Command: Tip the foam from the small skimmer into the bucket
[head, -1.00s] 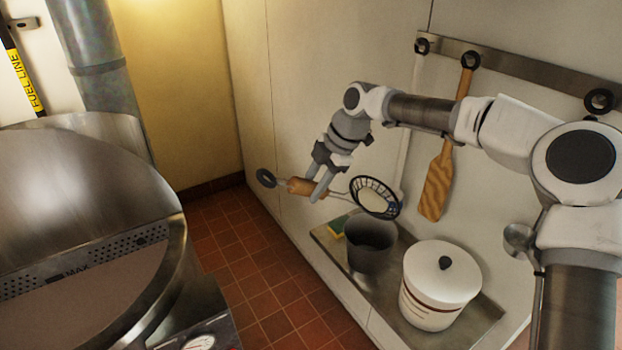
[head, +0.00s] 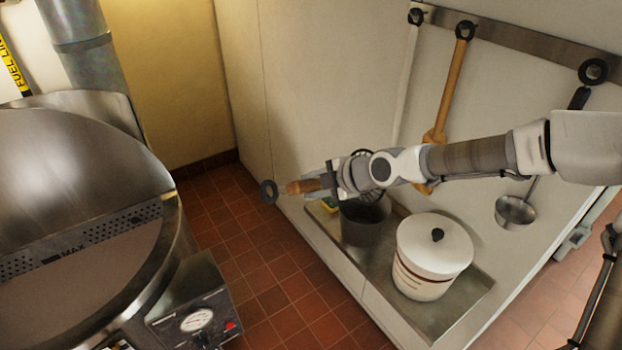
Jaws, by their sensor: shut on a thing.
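The small skimmer has a wooden handle (head: 303,186) with a black ring at its left end. My gripper (head: 330,181) is shut on this handle. The skimmer's dark wire basket (head: 362,154) is mostly hidden behind my wrist, above the bucket; I cannot see its tilt well or whether foam is in it. The dark grey bucket (head: 362,228) stands on the metal shelf by the wall, its opening partly covered by my arm. I cannot see inside it clearly.
A white lidded crock (head: 432,262) stands right of the bucket on the metal shelf (head: 465,303). A green and yellow sponge (head: 329,204) lies behind the bucket. A wooden paddle (head: 457,80) and a ladle (head: 516,211) hang from the rail. The large kettle (head: 75,165) is at left.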

